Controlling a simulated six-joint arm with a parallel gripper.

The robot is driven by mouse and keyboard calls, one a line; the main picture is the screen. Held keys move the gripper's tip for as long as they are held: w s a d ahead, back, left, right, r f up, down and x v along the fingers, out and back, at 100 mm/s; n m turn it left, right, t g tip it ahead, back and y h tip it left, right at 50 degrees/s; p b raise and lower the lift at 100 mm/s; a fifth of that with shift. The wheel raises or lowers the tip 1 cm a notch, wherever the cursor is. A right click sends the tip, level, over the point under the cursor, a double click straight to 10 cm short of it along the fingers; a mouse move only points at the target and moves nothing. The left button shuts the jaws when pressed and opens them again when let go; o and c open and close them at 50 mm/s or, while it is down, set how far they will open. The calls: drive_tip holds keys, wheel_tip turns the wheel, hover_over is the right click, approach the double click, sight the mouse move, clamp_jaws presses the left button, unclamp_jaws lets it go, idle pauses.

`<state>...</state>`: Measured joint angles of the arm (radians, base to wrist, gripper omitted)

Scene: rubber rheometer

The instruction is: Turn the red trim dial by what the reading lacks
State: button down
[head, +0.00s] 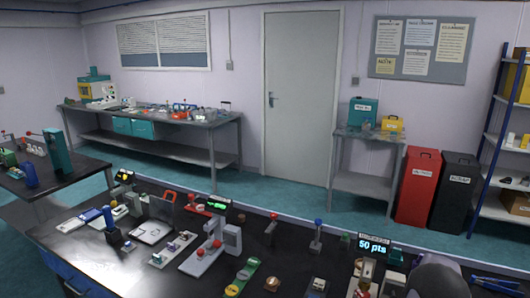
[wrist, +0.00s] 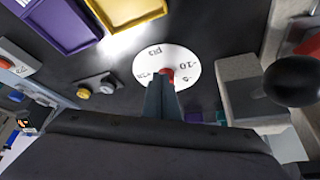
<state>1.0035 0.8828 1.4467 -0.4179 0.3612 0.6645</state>
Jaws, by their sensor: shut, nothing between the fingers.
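The red trim dial (wrist: 167,73) shows in the wrist view at the middle of a round white scale disc (wrist: 180,58) with dark marks, one of them reading 10. My gripper (wrist: 163,85) is shut and empty. Its fingertips appear right at the dial and hide part of it; I cannot tell whether they touch it. In the head view a lit display (head: 373,246) reads "50 pts"; the small label above it is unreadable. My grey wrist covers the bench at the lower right there, and the fingertips are hidden.
In the wrist view a grey block with a black ball knob (wrist: 292,80) stands close right of the dial. Blue-handled pliers (head: 497,284) lie at the bench's right.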

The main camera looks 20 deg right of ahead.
drive_tip(key=shift+f+b, duration=0.75)
drive_tip(key=shift+f, duration=0.4)
drive_tip(key=shift+w+d+r, duration=0.1)
drive_tip(key=shift+w+d, duration=0.05)
drive_tip(key=shift+w+a+b, duration=0.25)
drive_tip(key=shift+w+b, duration=0.4)
drive_tip(key=shift+b, duration=0.8)
drive_tip(key=shift+a, duration=0.15)
drive_tip(key=shift+s+a+b, duration=0.1)
drive_tip(key=shift+a+b, duration=0.15)
drive_tip(key=shift+b, duration=0.25)
drive_tip(key=shift+r, duration=0.1)
